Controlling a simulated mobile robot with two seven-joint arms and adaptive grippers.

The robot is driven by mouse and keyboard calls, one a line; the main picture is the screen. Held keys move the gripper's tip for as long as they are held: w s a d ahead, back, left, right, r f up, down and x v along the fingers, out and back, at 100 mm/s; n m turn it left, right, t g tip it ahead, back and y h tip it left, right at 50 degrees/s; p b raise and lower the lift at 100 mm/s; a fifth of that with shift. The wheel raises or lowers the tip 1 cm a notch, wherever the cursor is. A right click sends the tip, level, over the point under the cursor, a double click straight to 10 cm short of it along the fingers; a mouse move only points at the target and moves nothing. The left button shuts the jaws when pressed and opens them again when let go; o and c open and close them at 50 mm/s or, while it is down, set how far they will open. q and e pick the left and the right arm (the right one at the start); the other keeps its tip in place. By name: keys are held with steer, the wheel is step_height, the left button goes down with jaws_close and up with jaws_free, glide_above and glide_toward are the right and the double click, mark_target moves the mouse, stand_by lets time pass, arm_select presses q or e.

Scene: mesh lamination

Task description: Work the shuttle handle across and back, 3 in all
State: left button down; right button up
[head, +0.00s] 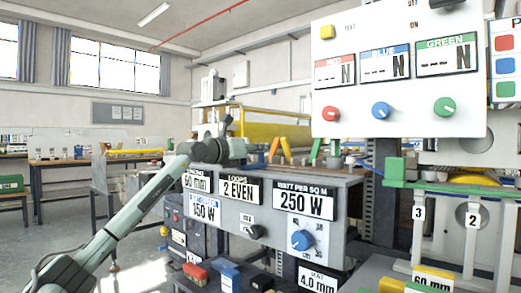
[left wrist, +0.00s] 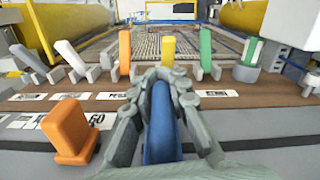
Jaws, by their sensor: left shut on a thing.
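The blue shuttle handle (left wrist: 160,125) stands in the middle of the left wrist view, between the fingers of my left gripper (left wrist: 165,85). The gripper is shut on it, with a grey finger along each side. In the head view my left gripper (head: 238,149) is above the back left of the control console (head: 270,222). The handle is mostly hidden there by the gripper. My right gripper is not in view.
An orange knob (left wrist: 70,128) stands left of the gripper. A row of levers, including orange (left wrist: 125,50), yellow (left wrist: 168,52) and green (left wrist: 205,50), lies beyond it, before a mesh bed (left wrist: 190,40). A white panel (head: 400,75) hangs at right.

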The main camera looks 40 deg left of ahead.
arm_select(q)
steer(key=shift+s+a+r, duration=0.1)
steer(key=shift+a+r, duration=0.1)
steer(key=c, duration=1.6)
jaws_free()
steer(key=shift+o, duration=0.6)
steer(key=shift+f, duration=0.15)
steer(key=s, duration=0.5)
steer(key=shift+s+a+f, duration=0.1)
steer(key=shift+s+a, duration=0.25)
steer(key=shift+s+d, duration=0.1)
steer(key=shift+s, duration=0.7)
